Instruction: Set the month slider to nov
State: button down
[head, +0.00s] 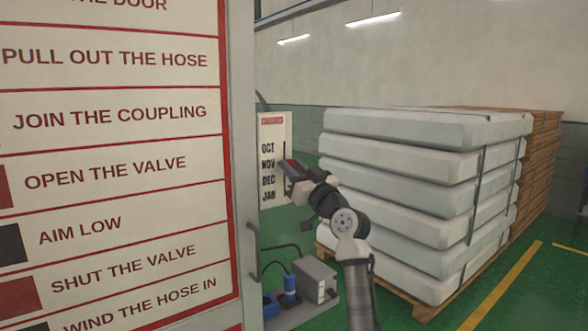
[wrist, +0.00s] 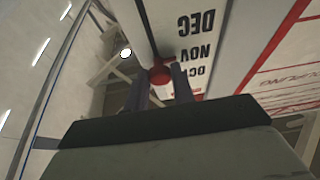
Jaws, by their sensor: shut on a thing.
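The month board (head: 273,138) is a white panel with a red header, listing OCT, NOV, DEC and JAN downward. It shows upside down in the wrist view (wrist: 224,45). The slider's round red knob (wrist: 160,74) sits at the board's edge beside the words. My gripper (head: 287,165) is at the board's right side, its two fingers (wrist: 160,84) shut on the knob from either side. In the head view the fingertips look about level with NOV. In the wrist view the knob looks nearest NOV and OCT; its exact mark is hard to tell.
A large instruction panel (head: 110,150) with a red frame stands close on the left. A grey box (head: 316,279) with blue plugs is below the board. Stacked white mattresses (head: 415,175) on a pallet stand close on the right, beside my arm.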

jog(key=shift+r, duration=0.1)
jog(key=c, duration=1.2)
grip_release()
jog(key=shift+b+v, duration=2.45)
jog(key=shift+v, duration=4.5)
